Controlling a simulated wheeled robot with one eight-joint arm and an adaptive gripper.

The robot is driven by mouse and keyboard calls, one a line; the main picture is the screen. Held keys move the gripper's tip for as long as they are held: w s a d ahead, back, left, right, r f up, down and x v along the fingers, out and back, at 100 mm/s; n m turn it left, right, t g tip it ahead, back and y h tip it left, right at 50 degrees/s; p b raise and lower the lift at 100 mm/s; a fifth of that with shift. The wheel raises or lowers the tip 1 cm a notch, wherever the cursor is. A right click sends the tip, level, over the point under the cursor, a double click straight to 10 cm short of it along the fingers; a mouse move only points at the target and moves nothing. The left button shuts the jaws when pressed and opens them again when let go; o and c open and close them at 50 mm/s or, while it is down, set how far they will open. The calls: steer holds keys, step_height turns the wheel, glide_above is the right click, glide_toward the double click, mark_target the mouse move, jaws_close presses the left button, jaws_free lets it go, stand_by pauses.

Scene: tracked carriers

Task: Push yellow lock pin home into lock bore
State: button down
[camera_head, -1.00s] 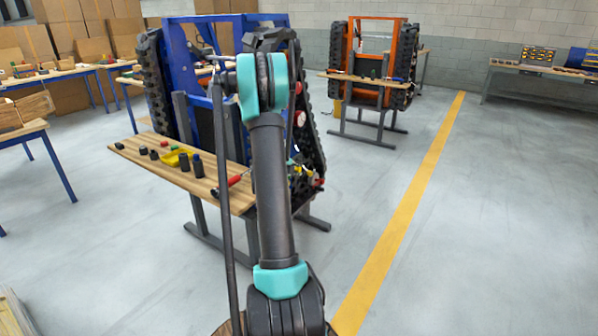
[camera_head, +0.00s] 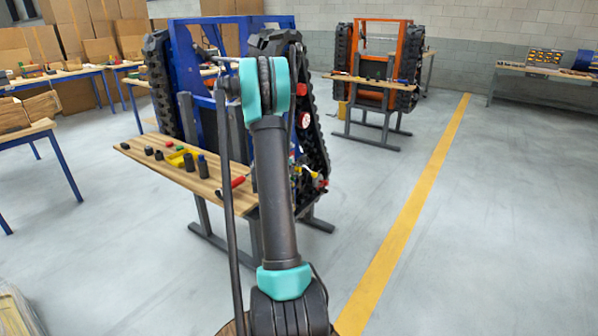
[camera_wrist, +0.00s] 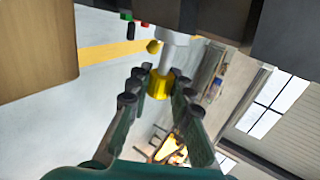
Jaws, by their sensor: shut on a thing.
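In the wrist view, the yellow lock pin (camera_wrist: 159,86) shows as a yellow knob between the fingers of my gripper (camera_wrist: 160,92). My gripper is shut on it. A pale grey cylindrical part (camera_wrist: 174,48) runs from the knob up toward a dark surface at the top edge. I cannot tell whether this is the pin's shaft or a fixed part. The lock bore cannot be made out. In the head view, the blue tracked carrier (camera_head: 224,52) stands ahead, and my arm hides the gripper and the pin.
A wooden shelf (camera_head: 160,171) on the carrier's near side holds a yellow tray, dark cylinders and a red-handled tool (camera_head: 232,184). An orange carrier (camera_head: 372,62) stands behind. The floor (camera_head: 490,240) at right is clear.

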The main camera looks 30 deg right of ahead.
steer(key=shift+w+a, duration=0.35)
steer(key=shift+w, duration=0.4)
steer(key=shift+w+a, duration=0.3)
steer(key=shift+w, duration=0.45)
steer(key=c, duration=1.3)
jaws_free()
steer(key=shift+a, duration=0.1)
steer(key=v, duration=1.2)
steer(key=shift+c, duration=0.3)
